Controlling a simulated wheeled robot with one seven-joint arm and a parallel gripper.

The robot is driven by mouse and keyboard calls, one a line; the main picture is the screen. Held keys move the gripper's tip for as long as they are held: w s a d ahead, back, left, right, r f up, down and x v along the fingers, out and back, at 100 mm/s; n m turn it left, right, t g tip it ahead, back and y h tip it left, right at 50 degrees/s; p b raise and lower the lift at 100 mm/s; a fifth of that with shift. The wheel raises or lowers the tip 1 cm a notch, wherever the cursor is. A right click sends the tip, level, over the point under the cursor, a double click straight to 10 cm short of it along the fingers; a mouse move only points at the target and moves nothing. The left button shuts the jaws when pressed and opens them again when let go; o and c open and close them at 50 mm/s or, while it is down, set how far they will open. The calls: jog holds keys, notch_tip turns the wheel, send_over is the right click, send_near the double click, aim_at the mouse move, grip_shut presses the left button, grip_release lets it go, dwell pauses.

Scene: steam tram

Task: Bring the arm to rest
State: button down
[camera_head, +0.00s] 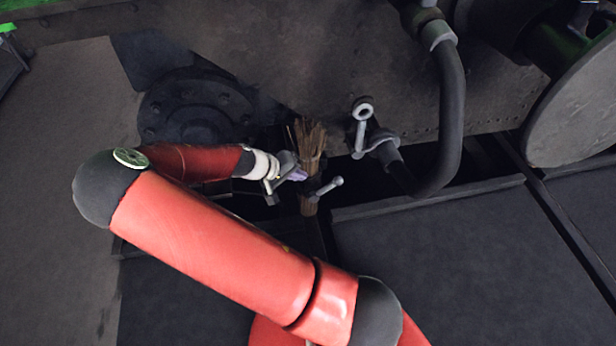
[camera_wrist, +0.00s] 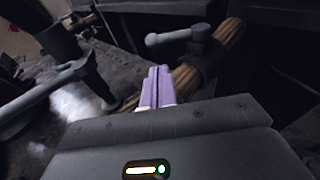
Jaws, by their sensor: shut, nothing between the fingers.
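My gripper (camera_head: 297,174) is at the middle of the head view, at the end of my red arm, which reaches out from the lower right and bends back. In the wrist view the pale purple fingers (camera_wrist: 156,88) are together with nothing between them. Just beyond them is a brown bundle of wood or bristles (camera_wrist: 185,76), which also stands upright beside the gripper in the head view (camera_head: 310,145). I cannot tell whether the fingers touch it.
A grey lever (camera_head: 326,188) with a knobbed end sits by the bundle. A valve handle (camera_head: 361,125) and a thick curved black hose (camera_head: 450,120) are to the right. A dark metal wall (camera_head: 290,50) stands behind. Dark floor panels (camera_head: 430,260) lie clear at the lower right.

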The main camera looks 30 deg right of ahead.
jog(key=shift+a+r, duration=0.4)
jog(key=shift+r, duration=0.1)
jog(key=shift+s, duration=0.1)
jog(key=s+a+r+n+t+y, duration=0.1)
jog(key=s+a+r+t+y, duration=0.2)
jog(key=s+r, duration=0.7)
jog(key=s+a+r+n+t+y, duration=0.1)
jog(key=s+a+r+y, duration=0.5)
jog(key=r, duration=1.2)
jog(key=s+t, duration=0.1)
jog(key=s, duration=0.3)
jog(key=shift+s+a+t, duration=0.3)
jog(key=shift+a+t, duration=0.05)
jog(key=shift+t, duration=0.05)
